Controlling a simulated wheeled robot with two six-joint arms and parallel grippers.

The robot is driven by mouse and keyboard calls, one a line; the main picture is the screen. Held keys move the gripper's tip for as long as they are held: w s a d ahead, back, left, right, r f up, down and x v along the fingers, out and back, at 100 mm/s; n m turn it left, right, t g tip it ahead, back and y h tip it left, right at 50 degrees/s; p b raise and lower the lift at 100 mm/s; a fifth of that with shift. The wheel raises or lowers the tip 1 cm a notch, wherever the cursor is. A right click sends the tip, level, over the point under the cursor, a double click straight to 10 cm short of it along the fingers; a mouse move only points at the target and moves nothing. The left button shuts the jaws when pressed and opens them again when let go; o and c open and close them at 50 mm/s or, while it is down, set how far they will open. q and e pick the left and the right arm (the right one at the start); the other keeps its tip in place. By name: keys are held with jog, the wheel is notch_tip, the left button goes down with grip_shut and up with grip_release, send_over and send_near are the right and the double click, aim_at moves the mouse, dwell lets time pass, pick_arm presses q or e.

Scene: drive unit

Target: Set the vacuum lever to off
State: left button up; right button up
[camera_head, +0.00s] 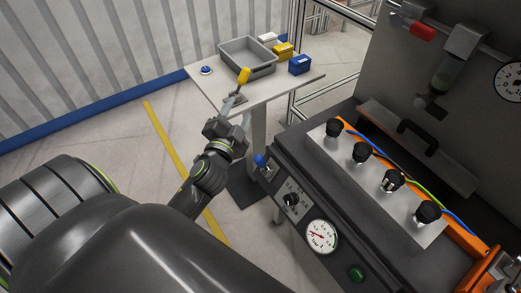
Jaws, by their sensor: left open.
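A small blue-tipped lever (260,160) stands at the left end of the dark front panel (275,172). No label on it can be read, so I cannot tell for certain that it is the vacuum lever. A round gauge (321,236) with a red needle sits further right on this panel. My left gripper (238,110) is open and empty, above and left of the blue-tipped lever and apart from it. Its fingers point towards the small table. My right gripper is not in view.
The small table (215,82) carries a grey bin (248,56), blue and yellow boxes, a blue button and a yellow-handled item (243,76) just beyond my fingers. A black rotary knob (291,201) and green button (357,273) are on the panel. Several black knobs stand on the machine top.

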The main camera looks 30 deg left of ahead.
pick_arm(q)
jog(key=w+d+r+m+t+h, duration=0.4)
jog(key=w+d+r+m+h, duration=0.3)
jog(key=m+h, duration=0.5)
jog(key=d+m+g+h, duration=0.4)
jog(key=d+m+h, duration=0.25)
jog(key=m, duration=0.35)
jog(key=m+g+y, duration=0.8)
jog(key=g+y, duration=0.4)
jog(key=g, duration=0.6)
send_near(260, 159)
jog(key=shift+h, duration=0.25)
jog(key=f+b, duration=0.3)
jog(key=b, duration=0.1)
jog(key=f+b, duration=0.4)
jog(key=b, duration=0.1)
jog(key=w+f+b, duration=0.1)
jog(key=f+b, duration=0.3)
jog(key=b, duration=0.1)
jog(key=shift+a+f, duration=0.15)
jog(key=shift+f, duration=0.4)
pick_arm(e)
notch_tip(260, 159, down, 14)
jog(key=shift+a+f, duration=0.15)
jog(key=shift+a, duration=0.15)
